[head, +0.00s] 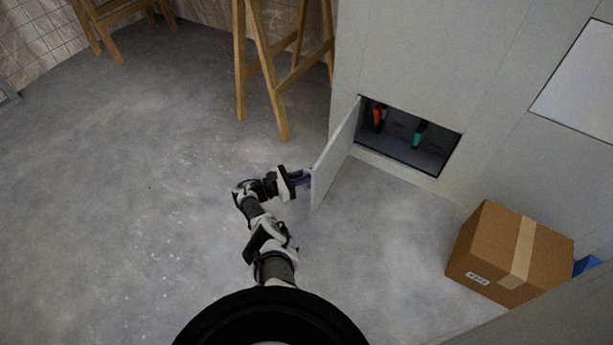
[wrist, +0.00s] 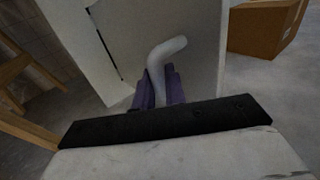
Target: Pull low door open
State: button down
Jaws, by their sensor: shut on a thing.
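The low door (head: 335,155) is a pale grey panel that stands swung out from the wall, hinged at the left of a dark recess (head: 408,135). It also fills the middle of the wrist view (wrist: 195,45). A pale bent handle (wrist: 166,58) sticks out from the door's outer face in the wrist view. My gripper (head: 303,178) is at the left side of the door near its free edge. Its purple fingers (wrist: 158,88) are shut around the handle's lower part. The handle is hidden behind the gripper in the head view.
Tools with red and teal handles (head: 418,133) are inside the recess. A wooden trestle (head: 262,65) stands left of the cabinet. A taped cardboard box (head: 512,250) sits on the floor at the right. Floor between door and box is clear.

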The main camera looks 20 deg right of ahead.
jog(key=c, duration=1.5)
grip_release()
jog(key=shift+r, duration=0.1)
jog(key=shift+c, duration=0.2)
jog(key=s+a, duration=0.1)
jog(key=a, duration=1.2)
jog(key=shift+a, duration=0.35)
jog(key=shift+s, duration=0.1)
